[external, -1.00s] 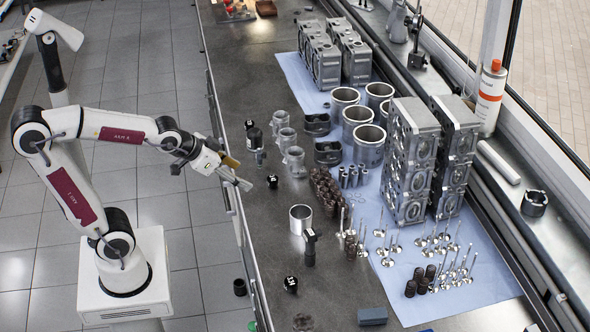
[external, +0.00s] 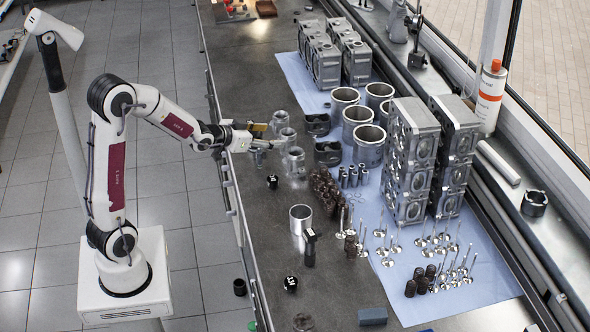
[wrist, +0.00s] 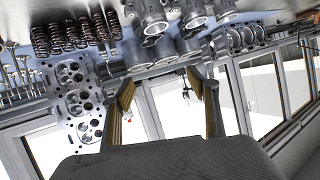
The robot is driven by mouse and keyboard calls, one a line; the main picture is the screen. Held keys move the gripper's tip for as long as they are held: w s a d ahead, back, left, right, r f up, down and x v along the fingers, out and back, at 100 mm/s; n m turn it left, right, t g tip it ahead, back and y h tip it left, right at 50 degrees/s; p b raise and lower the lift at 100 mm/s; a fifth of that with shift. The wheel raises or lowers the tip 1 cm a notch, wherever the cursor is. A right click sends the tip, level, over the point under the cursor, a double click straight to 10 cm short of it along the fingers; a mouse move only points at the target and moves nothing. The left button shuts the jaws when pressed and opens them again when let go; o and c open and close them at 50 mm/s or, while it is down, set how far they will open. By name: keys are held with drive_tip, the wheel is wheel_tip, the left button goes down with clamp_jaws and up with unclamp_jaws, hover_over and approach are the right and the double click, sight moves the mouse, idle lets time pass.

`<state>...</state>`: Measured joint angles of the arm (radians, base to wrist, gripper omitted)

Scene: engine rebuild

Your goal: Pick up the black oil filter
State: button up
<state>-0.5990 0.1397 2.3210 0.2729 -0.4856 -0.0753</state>
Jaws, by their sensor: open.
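Small black cylinders with white marks stand on the dark bench: one (external: 272,182) just below my gripper in the external view, another (external: 291,284) near the front. Either could be the black oil filter; I cannot tell which. My gripper (external: 266,138) is over the bench's left side, beside the grey pistons (external: 293,160), fingers pointing right. In the wrist view its two fingers (wrist: 167,105) are spread apart with nothing between them. My gripper hides part of the bench behind it. No black filter is clear in the wrist view.
Metal cylinder liners (external: 369,146) and engine heads (external: 410,160) stand on a blue cloth (external: 470,285). Several upright valves (external: 381,235) and dark springs (external: 325,190) are near its left edge.

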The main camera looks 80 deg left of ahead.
drive_tip(key=s+a+f+t+y, duration=0.1)
drive_tip(key=a+f, duration=0.2)
drive_tip(key=a, duration=0.2)
drive_tip(key=s+a+f+n+t+y, duration=0.1)
drive_tip(key=s+a+f, duration=0.1)
drive_tip(key=a+f, duration=0.2)
drive_tip(key=s+a+f+n+t+y, duration=0.1)
drive_tip(key=a+f, duration=0.2)
drive_tip(key=a, duration=0.4)
drive_tip(key=shift+s+a+f, duration=0.15)
drive_tip(key=shift+s, duration=0.1)
drive_tip(key=shift+n+y, duration=0.4)
drive_tip(key=f, duration=0.1)
drive_tip(key=s+f, duration=0.2)
drive_tip(key=f, duration=0.1)
drive_tip(key=shift+s+f, duration=0.35)
drive_tip(key=shift+f, duration=0.3)
drive_tip(key=shift+w, duration=0.1)
drive_tip(key=shift+x, duration=1.2)
drive_tip(key=shift+a+r, duration=0.1)
